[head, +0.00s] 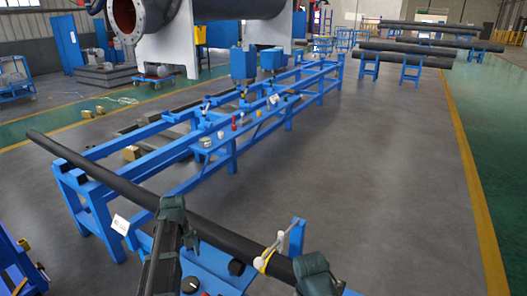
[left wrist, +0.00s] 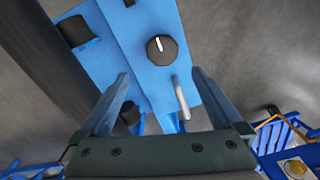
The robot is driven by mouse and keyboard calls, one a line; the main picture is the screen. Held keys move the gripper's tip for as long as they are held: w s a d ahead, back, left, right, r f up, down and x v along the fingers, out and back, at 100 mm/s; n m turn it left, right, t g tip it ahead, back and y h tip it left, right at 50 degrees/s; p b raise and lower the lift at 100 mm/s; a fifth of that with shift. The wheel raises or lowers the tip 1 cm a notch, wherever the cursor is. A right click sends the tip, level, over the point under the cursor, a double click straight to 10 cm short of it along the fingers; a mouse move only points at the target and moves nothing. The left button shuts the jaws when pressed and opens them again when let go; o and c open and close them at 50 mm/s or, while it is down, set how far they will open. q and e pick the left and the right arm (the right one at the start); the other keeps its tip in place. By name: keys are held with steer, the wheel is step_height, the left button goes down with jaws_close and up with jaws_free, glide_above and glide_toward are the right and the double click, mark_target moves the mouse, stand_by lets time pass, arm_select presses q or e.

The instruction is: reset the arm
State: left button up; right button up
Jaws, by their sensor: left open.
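My left gripper (head: 172,209) shows from behind at the bottom of the head view, in front of a long dark pipe, with its fingers hardly visible. In the left wrist view my left gripper (left wrist: 162,76) has its two fingers spread apart with nothing held between them. Beyond them is a blue panel (left wrist: 130,50) with a black dial (left wrist: 162,48) and a silver lever (left wrist: 182,98). I cannot tell whether a finger touches the panel. My right gripper (head: 314,268) shows at the bottom right of the head view; its fingers are hidden.
The dark pipe (head: 110,180) runs diagonally past my grippers. A long blue frame (head: 180,145) stretches away behind it, with small items on its side shelf. A large flanged pipe (head: 145,15) stands at the back. The grey floor (head: 370,160) on the right is clear.

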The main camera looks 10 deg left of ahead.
arm_select(q)
steer(key=s+d+m, duration=0.5)
steer(key=s+d, duration=0.1)
steer(key=d, duration=0.4)
steer(key=s+d+m, duration=0.6)
steer(key=d, duration=0.4)
steer(key=s+d+r+m+y+p, duration=0.1)
steer(key=s+d+r+m+p, duration=0.2)
steer(key=d+r+p, duration=0.6)
steer(key=shift+s+d+r+p, duration=0.4)
steer(key=shift+s+r+p, duration=0.1)
steer(key=shift+s+r, duration=0.1)
steer(key=shift+c, duration=0.3)
